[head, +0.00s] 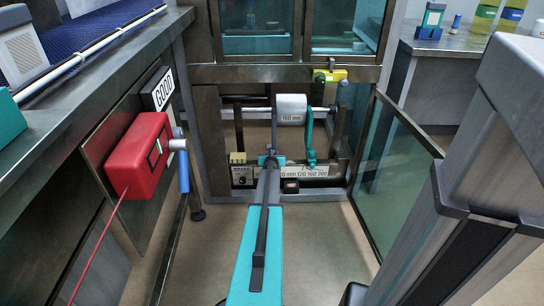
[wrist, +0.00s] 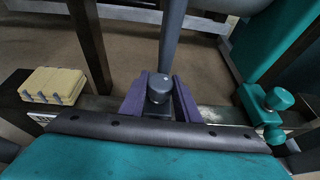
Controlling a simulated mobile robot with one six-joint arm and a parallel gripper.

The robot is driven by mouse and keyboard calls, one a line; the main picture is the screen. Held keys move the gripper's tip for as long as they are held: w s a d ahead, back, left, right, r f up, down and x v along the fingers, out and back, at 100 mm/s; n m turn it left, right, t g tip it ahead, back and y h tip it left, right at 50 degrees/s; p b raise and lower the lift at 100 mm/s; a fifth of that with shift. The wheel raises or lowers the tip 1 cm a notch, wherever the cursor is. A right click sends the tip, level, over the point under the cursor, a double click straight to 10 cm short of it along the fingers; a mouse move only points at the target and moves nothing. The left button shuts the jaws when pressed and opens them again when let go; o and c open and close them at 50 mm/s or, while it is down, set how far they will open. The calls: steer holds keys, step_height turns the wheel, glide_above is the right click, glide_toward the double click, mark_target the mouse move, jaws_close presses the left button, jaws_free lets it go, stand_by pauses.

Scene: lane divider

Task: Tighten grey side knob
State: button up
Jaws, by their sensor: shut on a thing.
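The grey side knob (wrist: 160,88) is a short round dark-grey knob at the foot of a grey upright post (wrist: 173,35). It is in the middle of the wrist view. My gripper (wrist: 160,97) has purple fingers, one on each side of the knob, and is shut on it. In the head view my gripper (head: 270,160) is at the lower rail of the machine, in front of the number scale (head: 305,171). The knob is too small and too covered to make out there.
A teal bracket with round teal knobs (wrist: 280,98) stands close on the right. A cream block with blue pins (wrist: 55,85) sits on the left. A white roll (head: 291,108) hangs above. An open glass door (head: 395,170) stands at right, a red box (head: 140,155) at left.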

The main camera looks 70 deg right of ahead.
steer(key=shift+m+g+h+p, duration=0.35)
steer(key=shift+m+g+h, duration=0.15)
steer(key=shift+m+g, duration=0.85)
steer(key=shift+g, duration=0.35)
steer(key=m+g+p, duration=0.2)
steer(key=m+g, duration=0.1)
steer(key=shift+w+g, duration=0.15)
steer(key=shift+g, duration=0.25)
steer(key=shift+m+g+y+p, duration=0.65)
steer(key=shift+m+g+y, duration=0.05)
steer(key=shift+m+g, duration=0.75)
steer(key=shift+s+a+m+g, duration=0.25)
steer(key=shift+s+a+m, duration=0.05)
steer(key=shift+s+a, duration=0.15)
steer(key=shift+s, duration=0.1)
steer(key=o, duration=1)
steer(key=shift+d+r, duration=0.1)
steer(key=shift+r, duration=0.05)
steer(key=shift+o, duration=0.2)
